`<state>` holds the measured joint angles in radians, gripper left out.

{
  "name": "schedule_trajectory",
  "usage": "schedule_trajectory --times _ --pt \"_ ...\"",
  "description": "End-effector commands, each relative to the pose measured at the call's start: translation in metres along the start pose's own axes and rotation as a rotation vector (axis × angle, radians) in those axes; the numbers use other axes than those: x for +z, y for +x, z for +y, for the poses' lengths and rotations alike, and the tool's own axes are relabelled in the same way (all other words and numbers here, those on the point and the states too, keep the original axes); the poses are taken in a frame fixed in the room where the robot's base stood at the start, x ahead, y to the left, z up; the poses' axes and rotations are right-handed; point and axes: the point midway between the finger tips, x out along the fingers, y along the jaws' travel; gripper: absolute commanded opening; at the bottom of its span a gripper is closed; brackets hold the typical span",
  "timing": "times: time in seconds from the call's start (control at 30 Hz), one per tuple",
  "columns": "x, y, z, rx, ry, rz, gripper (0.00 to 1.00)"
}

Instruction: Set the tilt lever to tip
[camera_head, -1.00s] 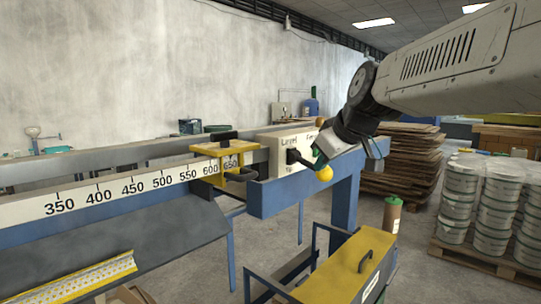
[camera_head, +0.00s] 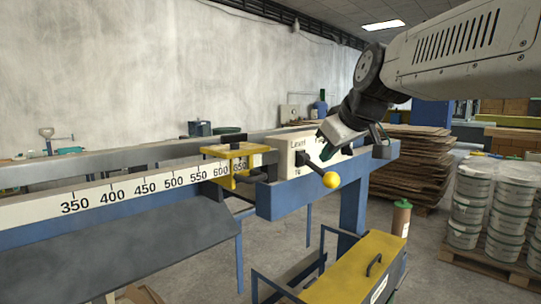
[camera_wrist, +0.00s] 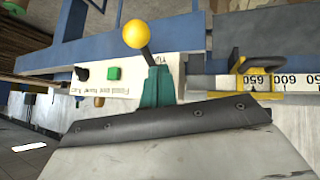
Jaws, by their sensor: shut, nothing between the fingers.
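The tilt lever is a dark rod with a yellow ball knob (camera_head: 331,179), on a cream panel (camera_head: 291,150) at the beam's right end. "Level" is printed above its pivot and a small label, seemingly "tip", below. The rod slants down to the right in the head view; I cannot tell its exact setting. The knob also shows at the top of the wrist view (camera_wrist: 136,34). My gripper (camera_head: 326,150) is shut and empty, with teal fingers just above the lever. In the wrist view its fingers (camera_wrist: 157,72) overlap the rod's base; contact cannot be told.
A yellow stop clamp (camera_head: 235,160) sits on the numbered scale left of the panel. A green button (camera_wrist: 114,73) and a black knob (camera_wrist: 82,74) are on the panel. A yellow-topped box (camera_head: 350,265) stands below. Stacked sheets and buckets (camera_head: 470,200) are at right.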

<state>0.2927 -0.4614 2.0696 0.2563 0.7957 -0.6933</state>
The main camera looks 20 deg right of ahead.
Motion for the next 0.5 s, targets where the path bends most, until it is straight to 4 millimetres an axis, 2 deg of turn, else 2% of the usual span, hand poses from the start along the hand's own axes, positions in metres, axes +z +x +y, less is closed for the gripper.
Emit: schedule_trajectory --times 0.07,0.3,0.5 --pt "-0.008 -0.011 -0.007 0.004 0.001 0.003 0.0" --pt "0.0 -0.068 -0.003 0.012 0.009 0.001 0.0" --pt "0.003 -0.098 -0.003 0.01 0.01 -0.002 0.0"
